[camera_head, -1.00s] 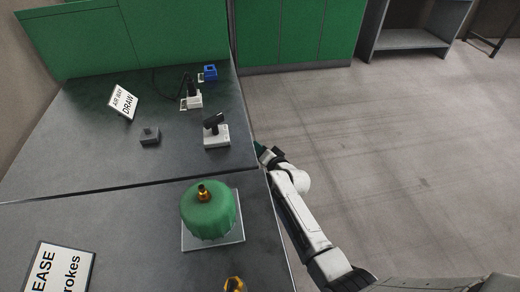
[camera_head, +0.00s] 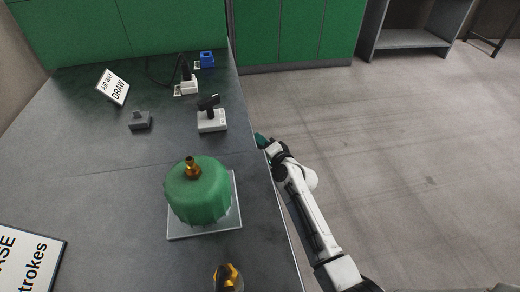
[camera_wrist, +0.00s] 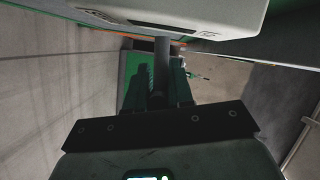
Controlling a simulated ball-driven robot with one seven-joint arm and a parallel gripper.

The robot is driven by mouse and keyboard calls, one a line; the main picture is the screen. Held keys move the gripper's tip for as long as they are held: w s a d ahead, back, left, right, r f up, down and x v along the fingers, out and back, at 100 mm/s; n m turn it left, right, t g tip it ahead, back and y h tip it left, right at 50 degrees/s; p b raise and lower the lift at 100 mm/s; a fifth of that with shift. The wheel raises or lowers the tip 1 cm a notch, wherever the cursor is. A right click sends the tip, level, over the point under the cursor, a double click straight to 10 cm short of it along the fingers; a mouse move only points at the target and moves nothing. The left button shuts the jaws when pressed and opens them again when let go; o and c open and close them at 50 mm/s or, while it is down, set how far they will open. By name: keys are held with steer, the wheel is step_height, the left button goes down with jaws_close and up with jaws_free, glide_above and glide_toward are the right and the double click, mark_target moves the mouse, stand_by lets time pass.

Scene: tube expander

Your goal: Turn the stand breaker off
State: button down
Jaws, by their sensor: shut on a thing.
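In the wrist view my gripper (camera_wrist: 160,88) is shut on a dark post-like handle (camera_wrist: 162,48), which stands out from a pale box (camera_wrist: 190,14) close in front. The box is cut off by the top of the picture, so I cannot read its markings or tell whether it is the stand breaker. In the head view my gripper (camera_head: 264,143) is at the right edge of the grey bench (camera_head: 90,165), and what it holds is hidden there. A white box with a black handle (camera_head: 211,117) stands on the bench, apart from my gripper.
A green domed part with a brass fitting (camera_head: 198,195) sits on a plate near the bench edge. Behind are a white socket with a black plug (camera_head: 188,87), a blue block (camera_head: 207,59), a small grey box (camera_head: 140,121) and a sign (camera_head: 113,87). The floor (camera_head: 410,150) is open at right.

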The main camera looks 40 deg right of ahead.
steer(key=f+m+b, duration=0.1)
steer(key=b, duration=0.1)
steer(key=f+m+t+b, duration=0.1)
steer(key=m+b, duration=0.1)
steer(key=b, duration=0.1)
steer(key=f+m+t+b, duration=0.1)
steer(key=m+b, duration=0.1)
steer(key=b, duration=0.1)
steer(key=shift+a+f, duration=0.2)
steer(key=shift+f, duration=0.1)
steer(key=shift+m, duration=0.3)
steer(key=c, duration=1)
jaws_free()
steer(key=shift+w+r, duration=0.1)
steer(key=shift+r, duration=0.05)
steer(key=shift+c, duration=0.2)
steer(key=v, duration=1)
steer(key=shift+s, duration=0.35)
steer(key=shift+a, duration=0.15)
